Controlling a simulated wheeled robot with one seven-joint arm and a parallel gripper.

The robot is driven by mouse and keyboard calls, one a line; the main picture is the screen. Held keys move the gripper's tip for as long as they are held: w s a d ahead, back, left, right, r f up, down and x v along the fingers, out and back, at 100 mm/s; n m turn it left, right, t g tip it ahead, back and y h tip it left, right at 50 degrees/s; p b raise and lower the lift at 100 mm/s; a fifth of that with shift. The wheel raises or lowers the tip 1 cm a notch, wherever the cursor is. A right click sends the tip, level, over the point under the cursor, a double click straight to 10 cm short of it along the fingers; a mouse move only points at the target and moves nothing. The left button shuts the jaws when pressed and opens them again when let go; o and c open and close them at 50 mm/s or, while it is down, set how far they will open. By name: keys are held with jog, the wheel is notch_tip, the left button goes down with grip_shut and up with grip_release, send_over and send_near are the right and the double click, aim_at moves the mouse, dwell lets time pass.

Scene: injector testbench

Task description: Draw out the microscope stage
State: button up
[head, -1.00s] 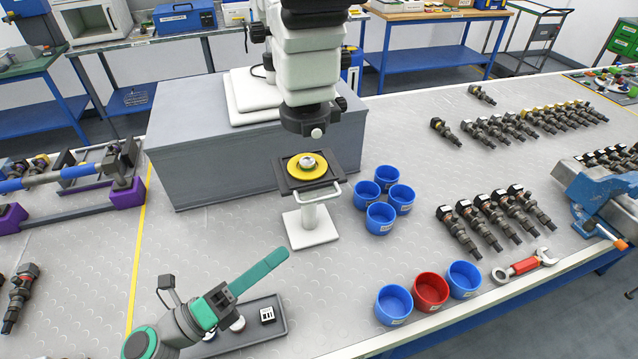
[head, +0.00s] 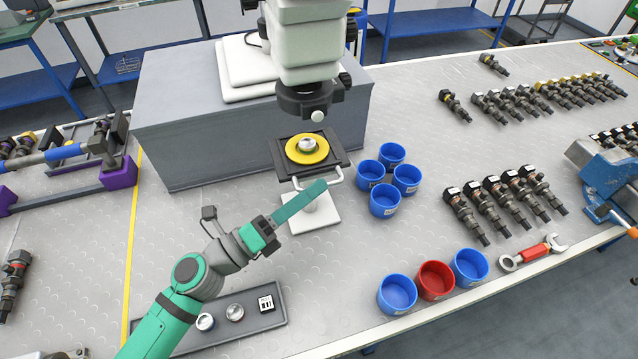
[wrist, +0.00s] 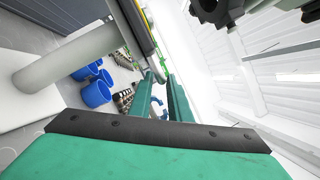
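The microscope stage (head: 283,157) is a dark square plate on a white post and base, under the microscope head (head: 305,95). A yellow disc (head: 322,155) with a round metal piece lies on it. A pale handle (head: 336,184) sticks out from its front edge. My gripper (head: 322,185) has teal fingers, which point at the handle. In the wrist view, the fingers (wrist: 172,78) show a narrow gap, with the stage's edge and handle just beyond their tips. The fingers look open and empty; whether they touch the handle is hard to tell. The stage's post (wrist: 65,58) is at left there.
Several blue cups (head: 384,200) stand right of the stage. A red cup (head: 435,281) sits between two blue ones near the front edge. A grey tray (head: 262,322) with small parts lies beneath my arm. A grey block (head: 190,130) is behind the stage. Injectors and a wrench (head: 533,252) lie right.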

jog(key=shift+x, duration=1.15)
jog(key=shift+s, duration=0.1)
grip_shut()
